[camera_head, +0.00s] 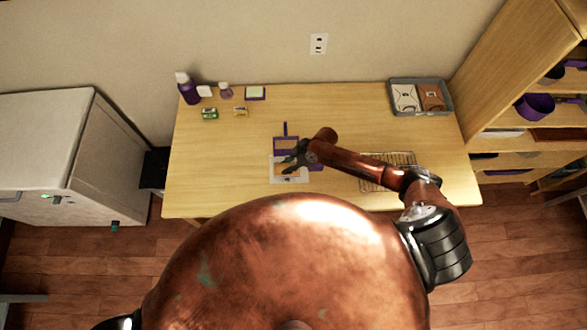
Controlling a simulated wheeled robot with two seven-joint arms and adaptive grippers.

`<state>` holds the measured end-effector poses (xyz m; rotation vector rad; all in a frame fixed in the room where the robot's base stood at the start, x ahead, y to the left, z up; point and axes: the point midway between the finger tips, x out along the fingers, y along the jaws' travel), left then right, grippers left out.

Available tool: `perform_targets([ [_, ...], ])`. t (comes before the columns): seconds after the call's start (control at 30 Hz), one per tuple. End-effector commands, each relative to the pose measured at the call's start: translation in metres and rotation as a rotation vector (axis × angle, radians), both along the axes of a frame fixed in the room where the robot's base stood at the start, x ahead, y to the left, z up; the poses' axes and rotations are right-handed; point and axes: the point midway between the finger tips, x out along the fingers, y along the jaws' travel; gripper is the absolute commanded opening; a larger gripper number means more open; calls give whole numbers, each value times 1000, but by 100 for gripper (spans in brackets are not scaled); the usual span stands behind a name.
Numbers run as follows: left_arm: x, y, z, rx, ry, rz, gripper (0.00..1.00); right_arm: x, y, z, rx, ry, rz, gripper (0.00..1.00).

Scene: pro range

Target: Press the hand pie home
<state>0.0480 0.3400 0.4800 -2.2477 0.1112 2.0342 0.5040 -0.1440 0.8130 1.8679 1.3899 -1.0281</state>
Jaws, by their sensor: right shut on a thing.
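My right gripper (287,162) reaches in from the right over the middle of the wooden table. It is shut on a small golden-brown piece, which looks like the hand pie (281,169), though the fingers hide part of it. The piece is over a pale square board (275,179) near the front of the table. Whether it touches the board or sits in a recess I cannot tell. A purple-edged frame with a handle (286,139) lies just behind the board. My left gripper is out of view.
A wire rack (376,184) lies at the right, partly under my right arm. A grey tray (421,83) with two packets stands at the back right. Bottles (188,88) and small items line the back left. The table's left side is clear.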

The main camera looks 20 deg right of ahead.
Motion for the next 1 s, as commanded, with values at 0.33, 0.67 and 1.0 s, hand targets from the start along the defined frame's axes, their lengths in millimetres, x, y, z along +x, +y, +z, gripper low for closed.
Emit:
perform_targets([
  [0.33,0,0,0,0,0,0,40,-2,0,-2,-1,4,1,33],
  [0.67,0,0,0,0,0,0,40,-1,0,-1,-1,3,0,43],
  [1.0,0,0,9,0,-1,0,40,-1,0,10,-1,1,1,43],
])
